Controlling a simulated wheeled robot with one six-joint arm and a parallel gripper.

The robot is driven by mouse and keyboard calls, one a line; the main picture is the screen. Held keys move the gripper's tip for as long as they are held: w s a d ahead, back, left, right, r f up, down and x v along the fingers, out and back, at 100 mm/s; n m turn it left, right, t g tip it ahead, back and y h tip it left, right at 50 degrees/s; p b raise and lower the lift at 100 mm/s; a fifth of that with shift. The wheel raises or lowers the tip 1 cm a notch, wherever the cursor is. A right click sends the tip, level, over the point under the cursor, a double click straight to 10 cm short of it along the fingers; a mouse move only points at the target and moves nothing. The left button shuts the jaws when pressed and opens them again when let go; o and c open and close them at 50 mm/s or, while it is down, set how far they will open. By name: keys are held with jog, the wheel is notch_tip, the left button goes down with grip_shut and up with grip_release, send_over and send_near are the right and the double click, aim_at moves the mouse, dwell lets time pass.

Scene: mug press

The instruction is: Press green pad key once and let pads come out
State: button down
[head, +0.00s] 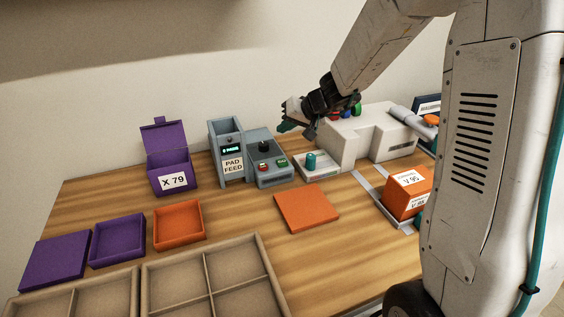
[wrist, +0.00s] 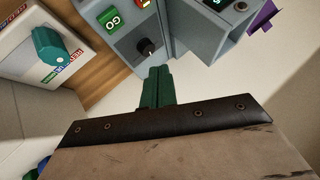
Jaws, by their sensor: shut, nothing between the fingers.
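The grey pad feed (head: 231,165) stands at the back of the table, with a small lit green display. Its control box (head: 272,179) has a black knob, a red key and a green key (head: 282,162). In the wrist view the green key (wrist: 110,19) reads GO, with the red key (wrist: 142,3) beside it and the black knob (wrist: 147,48) nearer my fingers. My gripper (head: 286,127) is shut and empty, above and behind the control box. Its green fingertips (wrist: 157,72) are apart from the green key in the wrist view. No loose pads can be made out.
A white plate with a teal knob (head: 311,161) and a white machine (head: 365,135) stand right of the control box. An open purple box (head: 168,166) is left of the feed. An orange box (head: 407,190) is at right. An orange panel (head: 306,209) lies in front.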

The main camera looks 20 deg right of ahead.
aim_at(285, 163)
jog(key=shift+f, duration=4.45)
jog(key=shift+f, duration=0.1)
jog(key=shift+f, duration=0.3)
